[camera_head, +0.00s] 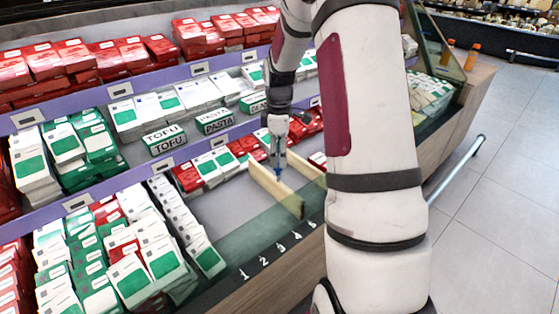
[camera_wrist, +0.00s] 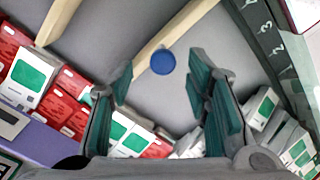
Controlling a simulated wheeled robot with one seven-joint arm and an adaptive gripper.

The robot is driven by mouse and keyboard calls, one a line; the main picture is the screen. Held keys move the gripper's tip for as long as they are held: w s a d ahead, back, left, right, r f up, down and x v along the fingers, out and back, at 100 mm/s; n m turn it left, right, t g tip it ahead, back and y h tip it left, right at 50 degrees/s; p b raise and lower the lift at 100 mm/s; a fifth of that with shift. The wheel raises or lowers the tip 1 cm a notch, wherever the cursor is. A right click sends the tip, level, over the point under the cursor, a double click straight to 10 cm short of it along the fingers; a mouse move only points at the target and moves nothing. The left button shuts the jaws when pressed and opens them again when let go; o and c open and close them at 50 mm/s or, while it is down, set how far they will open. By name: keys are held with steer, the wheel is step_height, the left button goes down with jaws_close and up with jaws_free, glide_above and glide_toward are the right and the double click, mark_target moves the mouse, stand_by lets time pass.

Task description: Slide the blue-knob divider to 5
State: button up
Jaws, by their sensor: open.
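The blue knob (camera_wrist: 162,61) sits on a pale wooden divider (camera_wrist: 186,28). In the head view the divider (camera_head: 284,197) stands in the shelf bay, its front end near the 4 (camera_head: 297,237) and 5 (camera_head: 312,225) marks; I cannot tell exactly which it lines up with. The knob (camera_head: 278,173) shows as a small blue spot below my gripper (camera_head: 278,158). In the wrist view my gripper (camera_wrist: 161,72) is open, its fingers on either side of the knob in the picture. I cannot tell whether they reach down to its height.
A second wooden divider (camera_head: 306,169) stands to the right, partly behind my arm. Several white-green boxes (camera_head: 185,222) fill the left of the bay, and red and white boxes (camera_head: 215,163) line its back. The bay floor (camera_head: 233,200) left of the divider is clear. Glass fronts the bay.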

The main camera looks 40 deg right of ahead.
step_height(320, 180, up, 9)
steer(key=shift+f, duration=0.15)
stand_by(0.6)
steer(key=s+a+r+m, duration=0.4)
steer(key=s+a+r, duration=0.75)
steer(key=a, duration=0.35)
steer(key=s+a+f+m, duration=0.1)
steer(key=s+a+m, duration=0.15)
steer(key=s, duration=0.45)
steer(key=s+a+f+m+t, duration=0.1)
steer(key=s+a, duration=0.2)
steer(key=s, duration=0.4)
steer(key=s+a+f+m, duration=0.1)
steer(key=s+a+m, duration=0.15)
steer(key=s, duration=0.45)
step_height(320, 180, up, 20)
steer(key=a+n+t+p, duration=0.1)
steer(key=t+p, duration=0.2)
steer(key=p, duration=1.5)
steer(key=shift+w, duration=0.15)
